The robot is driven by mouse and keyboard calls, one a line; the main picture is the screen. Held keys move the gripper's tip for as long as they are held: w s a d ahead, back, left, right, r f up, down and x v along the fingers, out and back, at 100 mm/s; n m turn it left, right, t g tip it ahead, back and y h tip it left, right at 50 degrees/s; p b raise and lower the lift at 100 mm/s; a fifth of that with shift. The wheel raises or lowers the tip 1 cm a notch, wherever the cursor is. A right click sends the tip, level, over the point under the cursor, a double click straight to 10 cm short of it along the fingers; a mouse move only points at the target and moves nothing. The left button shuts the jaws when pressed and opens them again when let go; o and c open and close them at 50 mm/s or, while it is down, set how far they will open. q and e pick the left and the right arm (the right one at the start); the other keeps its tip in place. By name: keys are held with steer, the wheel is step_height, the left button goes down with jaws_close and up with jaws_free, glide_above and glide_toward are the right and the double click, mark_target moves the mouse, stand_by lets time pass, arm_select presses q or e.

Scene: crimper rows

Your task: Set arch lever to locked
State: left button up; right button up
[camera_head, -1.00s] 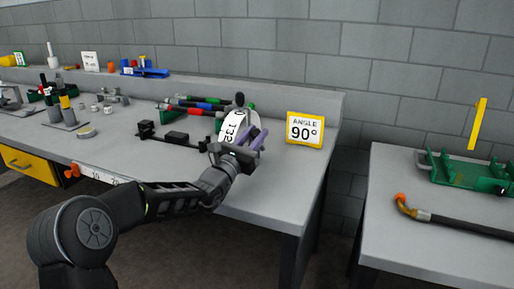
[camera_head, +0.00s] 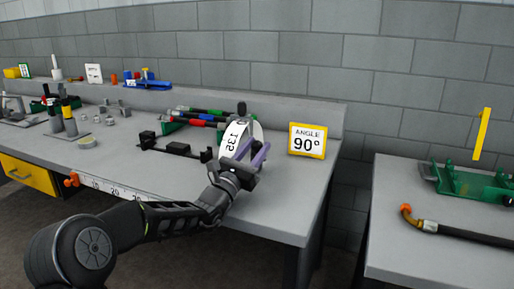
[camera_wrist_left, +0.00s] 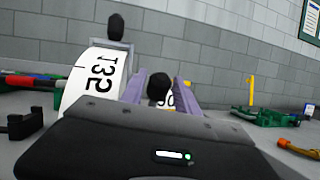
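A white curved dial with black numerals (camera_head: 233,138) stands at the bench's right part. A black knob on a lever (camera_head: 241,109) rises at its top. The dial and a knob (camera_wrist_left: 115,25) also show at left in the left wrist view. My left gripper (camera_head: 250,150), with purple fingers, is in front of the dial. Its fingers are apart. A second black knob (camera_wrist_left: 159,88) appears between them in the left wrist view; whether they touch it is unclear. I cannot tell which part is the arch lever or see a locked mark. My right gripper is out of view.
An "ANGLE 90°" sign (camera_head: 307,141) stands right of the dial. Coloured-handled tools (camera_head: 203,118) lie behind it. A green fixture (camera_head: 470,183), an upright yellow bar (camera_head: 482,134) and a black hose (camera_head: 450,228) are on the right table, beyond a gap.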

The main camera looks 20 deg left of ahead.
arm_select(q)
steer(key=v, duration=0.7)
steer(key=shift+s+f, duration=0.1)
steer(key=shift+s, duration=0.05)
steer(key=shift+c, duration=0.4)
